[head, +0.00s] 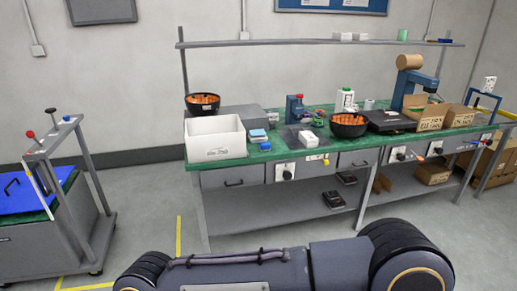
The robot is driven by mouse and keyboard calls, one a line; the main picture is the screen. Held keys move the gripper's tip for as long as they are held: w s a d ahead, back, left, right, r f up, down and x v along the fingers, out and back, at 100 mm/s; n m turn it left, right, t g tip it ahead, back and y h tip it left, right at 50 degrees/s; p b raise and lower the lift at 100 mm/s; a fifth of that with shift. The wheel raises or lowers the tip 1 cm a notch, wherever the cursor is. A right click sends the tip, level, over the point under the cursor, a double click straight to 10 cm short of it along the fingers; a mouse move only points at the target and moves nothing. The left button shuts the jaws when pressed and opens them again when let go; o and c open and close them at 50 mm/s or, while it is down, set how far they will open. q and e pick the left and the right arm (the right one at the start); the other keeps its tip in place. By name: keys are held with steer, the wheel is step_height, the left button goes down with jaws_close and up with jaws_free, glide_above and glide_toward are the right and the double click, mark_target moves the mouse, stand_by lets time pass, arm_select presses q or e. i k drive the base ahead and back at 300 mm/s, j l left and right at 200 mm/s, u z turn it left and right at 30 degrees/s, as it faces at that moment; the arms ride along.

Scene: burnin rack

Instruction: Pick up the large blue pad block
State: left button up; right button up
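Neither of my grippers is in view; only dark parts of my own body show along the bottom edge.
Black bowls with orange contents (203,98) (348,119), a blue device (295,108) and cardboard boxes (426,116) stand on the bench. A shelf (300,42) runs above. A grey cart (50,240) stands at left. Floor between cart and bench is clear.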

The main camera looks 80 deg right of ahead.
mark_target(264, 146)
steer(key=z, duration=3.3)
steer(key=i+j+z, duration=0.25)
steer(key=z, duration=0.25)
steer(key=i+j+z, duration=0.45)
steer(key=i+j, duration=0.2)
steer(key=j, duration=0.15)
steer(key=i+j+z, duration=0.1)
steer(key=j, duration=0.25)
steer(key=i+j, duration=0.25)
steer(key=j, duration=0.15)
steer(key=i+j+z, duration=0.1)
steer(key=j, duration=0.25)
steer(key=i+j, duration=0.25)
steer(key=j, duration=0.15)
steer(key=i+j+z, duration=0.1)
steer(key=j, duration=0.3)
steer(key=i+j+z, duration=0.1)
steer(key=j, duration=0.3)
steer(key=i, duration=0.1)
